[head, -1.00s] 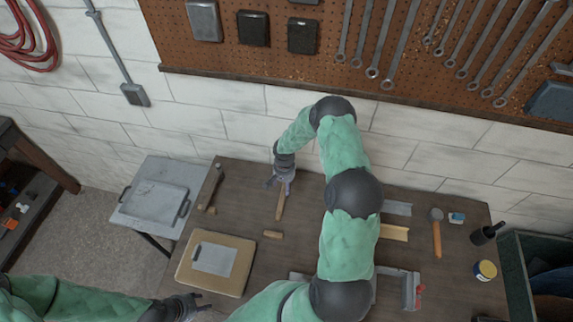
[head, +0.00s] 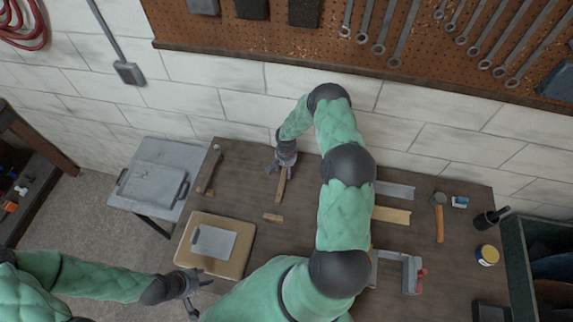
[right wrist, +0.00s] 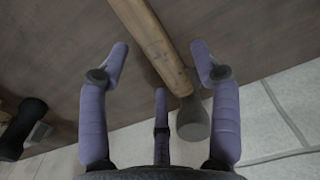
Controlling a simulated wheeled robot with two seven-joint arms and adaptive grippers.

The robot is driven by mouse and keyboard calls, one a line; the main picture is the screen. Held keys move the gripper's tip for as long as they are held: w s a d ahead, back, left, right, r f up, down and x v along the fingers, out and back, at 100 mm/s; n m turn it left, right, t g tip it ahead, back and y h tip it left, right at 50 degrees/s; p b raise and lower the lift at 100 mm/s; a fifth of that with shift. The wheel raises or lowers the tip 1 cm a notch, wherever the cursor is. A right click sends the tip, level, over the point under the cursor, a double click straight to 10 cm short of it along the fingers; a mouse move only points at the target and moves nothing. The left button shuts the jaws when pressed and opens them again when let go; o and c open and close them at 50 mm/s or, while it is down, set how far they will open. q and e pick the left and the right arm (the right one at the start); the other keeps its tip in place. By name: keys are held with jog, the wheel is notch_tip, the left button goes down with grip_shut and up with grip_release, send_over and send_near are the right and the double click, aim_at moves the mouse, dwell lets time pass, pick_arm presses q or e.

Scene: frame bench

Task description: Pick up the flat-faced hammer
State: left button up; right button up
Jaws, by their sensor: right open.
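A hammer with a pale wooden handle (head: 281,188) lies near the back of the bench, its head hidden under my right gripper (head: 283,166) in the head view. In the right wrist view its handle (right wrist: 158,48) runs between the spread fingers and its grey head (right wrist: 193,122) shows. My right gripper is open around it, not closed on it. A second hammer (head: 209,170) lies to the left, and a third (head: 439,218) with a grey head and orange handle lies to the right. I cannot tell which is flat-faced. My left gripper (head: 199,292) is open and empty near the front left.
A clamp-like tool (head: 411,274), a yellow tin (head: 487,255) and a dark cup (head: 485,221) stand at the right. The wall is close behind the bench.

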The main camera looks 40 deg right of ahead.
notch_tip(320, 180, down, 3)
jog(key=shift+w+d+r+b, duration=0.1)
jog(key=shift+d+b, duration=0.05)
jog(key=shift+b, duration=0.2)
jog(key=shift+c, duration=0.5)
grip_shut()
jog(key=shift+r, duration=0.1)
